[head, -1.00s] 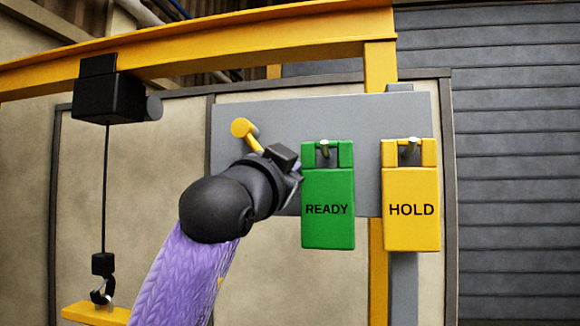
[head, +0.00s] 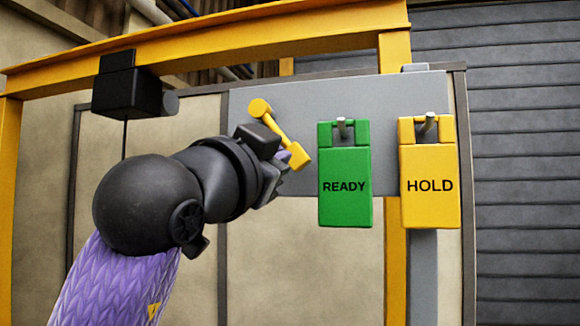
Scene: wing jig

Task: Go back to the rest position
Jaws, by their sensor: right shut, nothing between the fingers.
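The READY tag and the yellow HOLD tag (head: 430,205) hang side by side on metal pegs.
A yellow gantry beam (head: 230,45) crosses above, with a black hoist box (head: 127,92) under it. The hoist's cable runs down behind my arm, which hides its lower end. A grey slatted wall (head: 525,150) stands at the right.

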